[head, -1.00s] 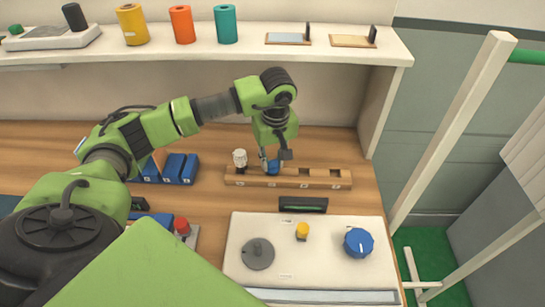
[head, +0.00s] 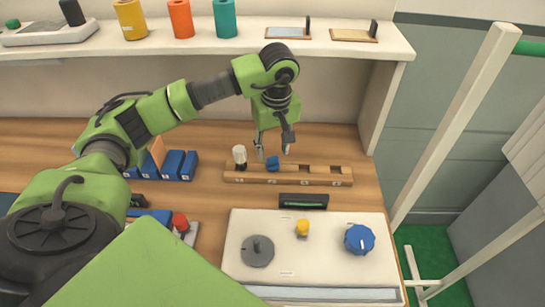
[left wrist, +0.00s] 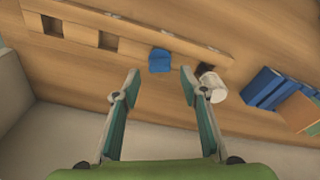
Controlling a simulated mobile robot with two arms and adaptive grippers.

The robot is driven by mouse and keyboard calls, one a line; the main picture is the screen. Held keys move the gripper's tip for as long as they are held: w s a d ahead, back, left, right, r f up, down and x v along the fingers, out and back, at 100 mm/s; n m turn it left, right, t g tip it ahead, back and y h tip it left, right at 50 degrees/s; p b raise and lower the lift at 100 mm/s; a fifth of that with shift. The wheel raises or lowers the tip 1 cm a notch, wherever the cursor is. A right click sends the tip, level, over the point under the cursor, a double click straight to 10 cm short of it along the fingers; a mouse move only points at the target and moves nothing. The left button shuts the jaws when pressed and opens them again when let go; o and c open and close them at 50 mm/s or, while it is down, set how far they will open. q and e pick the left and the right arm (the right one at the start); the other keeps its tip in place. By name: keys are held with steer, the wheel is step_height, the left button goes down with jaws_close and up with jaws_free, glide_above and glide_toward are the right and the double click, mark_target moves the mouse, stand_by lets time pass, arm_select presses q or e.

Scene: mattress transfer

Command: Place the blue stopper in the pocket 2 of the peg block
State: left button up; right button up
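The peg block (head: 318,181) is a long wooden bar with a row of pockets on the table. The blue stopper (head: 272,163) sits in its second pocket from the left, low and roughly upright; it also shows in the left wrist view (left wrist: 160,61). A white-topped piece (head: 239,155) stands in the leftmost pocket. The two pockets on the right look empty, and show dark in the left wrist view. My left gripper (head: 273,153) is open and empty just above the blue stopper, its fingers apart and clear of it. My right gripper is not in view.
Blue blocks (head: 175,165) stand left of the peg block. In front lies a white panel (head: 305,268) with a grey disc, a yellow knob and a blue dial. A dark green-lit device (head: 303,201) lies between. A shelf (head: 330,52) runs above the back.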

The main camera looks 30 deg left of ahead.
mark_target(274, 169)
arm_select(q)
step_height(274, 169, up, 8)
steer(key=b, duration=0.1)
steer(key=shift+s+d, duration=0.3)
steer(key=shift+d, duration=0.1)
